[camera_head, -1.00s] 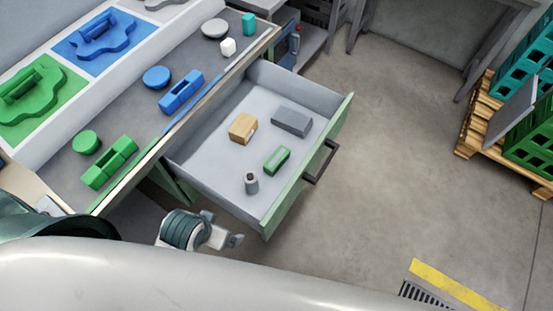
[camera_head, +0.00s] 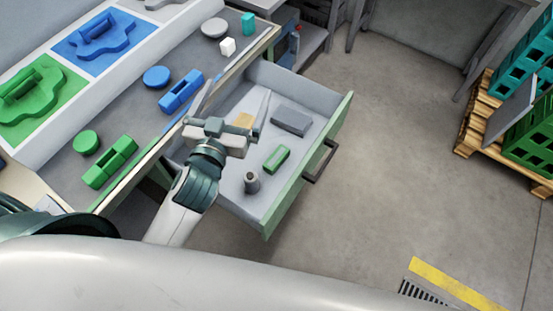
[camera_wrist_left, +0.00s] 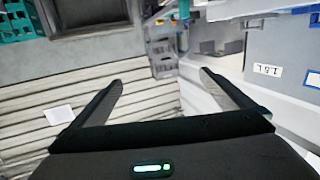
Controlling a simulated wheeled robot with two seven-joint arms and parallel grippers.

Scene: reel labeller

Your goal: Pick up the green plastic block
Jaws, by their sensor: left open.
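A green plastic block (camera_head: 277,159) with a hollow top lies in the open drawer, towards its front side. My left gripper (camera_head: 236,95) is open above the back part of the drawer, its fingers apart and nothing between them. It is behind and left of the green block in the head view, and partly covers a tan block (camera_head: 243,120). The two open fingers also show in the left wrist view (camera_wrist_left: 160,80), where I cannot make out the green block. My right gripper is not in view.
The drawer (camera_head: 215,185) also holds a grey block (camera_head: 291,121) and a small grey cylinder (camera_head: 252,182). On the worktop lie a green piece (camera_head: 110,162), a green disc (camera_head: 87,142) and a blue piece (camera_head: 181,91).

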